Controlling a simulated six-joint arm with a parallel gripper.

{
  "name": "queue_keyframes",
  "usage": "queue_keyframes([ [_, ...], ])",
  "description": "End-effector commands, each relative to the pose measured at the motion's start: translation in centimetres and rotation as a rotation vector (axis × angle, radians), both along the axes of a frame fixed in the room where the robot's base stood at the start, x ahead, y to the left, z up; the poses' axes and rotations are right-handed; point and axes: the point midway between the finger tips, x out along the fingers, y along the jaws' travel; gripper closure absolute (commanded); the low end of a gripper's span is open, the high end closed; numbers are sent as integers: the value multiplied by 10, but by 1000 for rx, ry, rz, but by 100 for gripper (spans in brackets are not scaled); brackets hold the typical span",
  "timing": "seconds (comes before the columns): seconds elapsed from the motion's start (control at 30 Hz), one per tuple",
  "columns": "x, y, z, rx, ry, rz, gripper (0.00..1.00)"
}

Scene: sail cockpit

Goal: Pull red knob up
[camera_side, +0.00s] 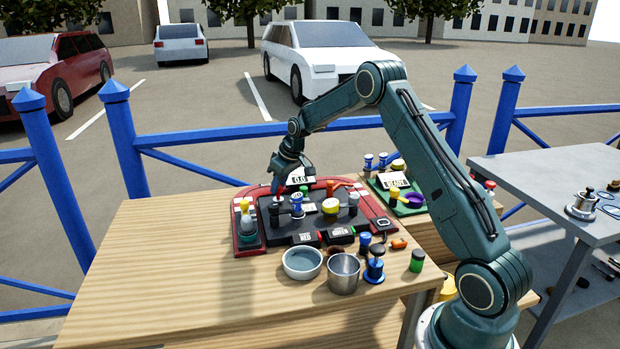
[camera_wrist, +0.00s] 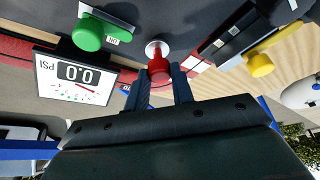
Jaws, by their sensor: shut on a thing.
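The red knob (camera_wrist: 158,68) stands at the upper middle of the wrist view, in front of a round pale metal collar (camera_wrist: 157,48). My gripper (camera_wrist: 164,80) is shut on the red knob, with one blue-grey finger on each side of it. In the side view my gripper (camera_side: 277,184) reaches down at the back left of the dark panel with the red border (camera_side: 243,246). The knob is mostly hidden by the fingers there.
A gauge display reading 0.0 PSI (camera_wrist: 72,80) stands close left of the fingers. A green knob (camera_wrist: 88,34) and a yellow knob (camera_wrist: 260,64) flank the red one. A bowl (camera_side: 302,263) and a metal cup (camera_side: 343,272) stand at the front. The table's left side is clear.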

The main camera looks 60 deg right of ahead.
Motion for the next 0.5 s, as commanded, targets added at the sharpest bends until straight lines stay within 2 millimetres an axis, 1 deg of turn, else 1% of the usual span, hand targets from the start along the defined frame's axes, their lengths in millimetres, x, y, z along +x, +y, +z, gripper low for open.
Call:
queue_keyframes([
  [0.03,1,0,8,-2,-4,-1,100],
  [0.13,0,0,17,-1,-3,0,100],
  [0.37,0,0,19,-1,-3,0,100],
  [0.4,0,0,20,-1,-3,1,74],
  [0.47,0,0,20,-1,-4,1,62],
  [0.5,0,0,20,-1,-3,1,55],
])
